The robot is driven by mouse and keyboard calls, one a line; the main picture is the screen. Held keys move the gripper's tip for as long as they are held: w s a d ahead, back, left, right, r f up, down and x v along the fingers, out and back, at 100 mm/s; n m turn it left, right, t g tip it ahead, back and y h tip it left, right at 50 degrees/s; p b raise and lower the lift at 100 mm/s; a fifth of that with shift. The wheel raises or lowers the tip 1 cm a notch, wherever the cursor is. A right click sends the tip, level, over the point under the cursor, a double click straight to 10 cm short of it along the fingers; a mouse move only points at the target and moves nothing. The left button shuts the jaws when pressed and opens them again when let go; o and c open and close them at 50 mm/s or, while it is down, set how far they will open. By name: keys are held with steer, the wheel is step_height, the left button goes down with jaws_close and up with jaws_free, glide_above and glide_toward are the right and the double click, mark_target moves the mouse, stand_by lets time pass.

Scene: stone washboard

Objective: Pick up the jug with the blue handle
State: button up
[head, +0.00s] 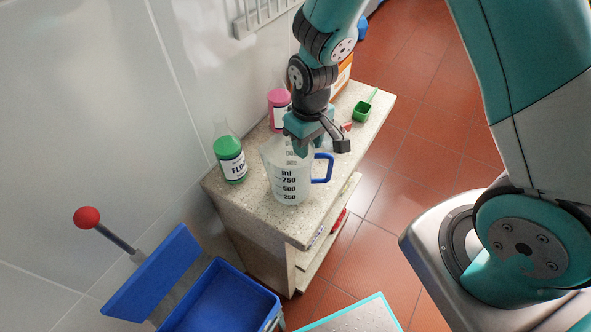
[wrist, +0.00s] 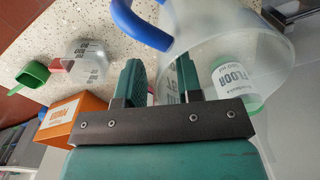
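The clear jug with the blue handle (head: 291,187) stands upright on the stone top, its handle on the right in the head view. In the wrist view the jug (wrist: 225,35) fills the upper right, its blue handle at the top. My gripper (head: 303,149) is over the jug's rim, pointing down. In the wrist view my gripper (wrist: 162,75) is open, with a gap between its fingers. The jug's edge shows between them, and the right finger overlaps the jug. Whether either finger touches it, I cannot tell.
A green floor bottle (head: 232,165) and a pink bottle (head: 278,112) stand near the wall. A green scoop (head: 362,112) lies at the far right. A small jug with a reddish handle (wrist: 88,62) and an orange box (wrist: 75,122) are close to my gripper.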

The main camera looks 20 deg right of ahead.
steer(key=shift+f, duration=0.9)
steer(key=shift+c, duration=0.4)
jaws_close()
steer(key=shift+r, duration=0.15)
